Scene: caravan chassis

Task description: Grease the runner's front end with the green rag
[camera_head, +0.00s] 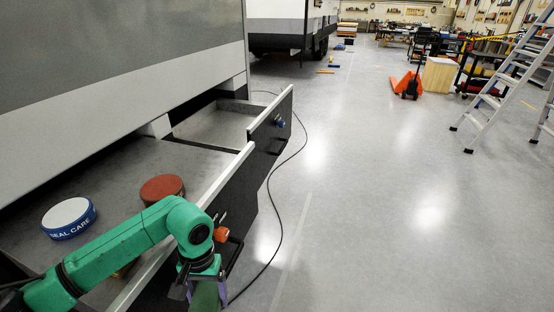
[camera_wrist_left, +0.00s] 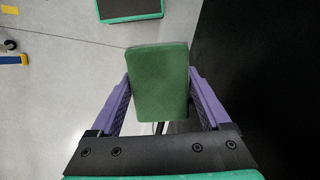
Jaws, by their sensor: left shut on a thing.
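My left gripper (camera_head: 203,287) is at the bottom of the head view, in front of the open near drawer (camera_head: 110,180). In the left wrist view its two purple fingers (camera_wrist_left: 160,88) are shut on the green rag (camera_wrist_left: 160,75), which shows as a thick green block. In the head view the dark green rag (camera_head: 206,298) is partly cut off by the lower edge. I cannot make out the runner or its front end for certain; my left arm hides part of the drawer's side. My right gripper is not in view.
A blue-and-white tin (camera_head: 68,218) and a red-brown tin (camera_head: 162,188) stand in the near drawer. A second drawer (camera_head: 215,125) is open behind it. A black cable (camera_head: 272,200) lies on the floor. A ladder (camera_head: 500,90) stands at right; the middle floor is clear.

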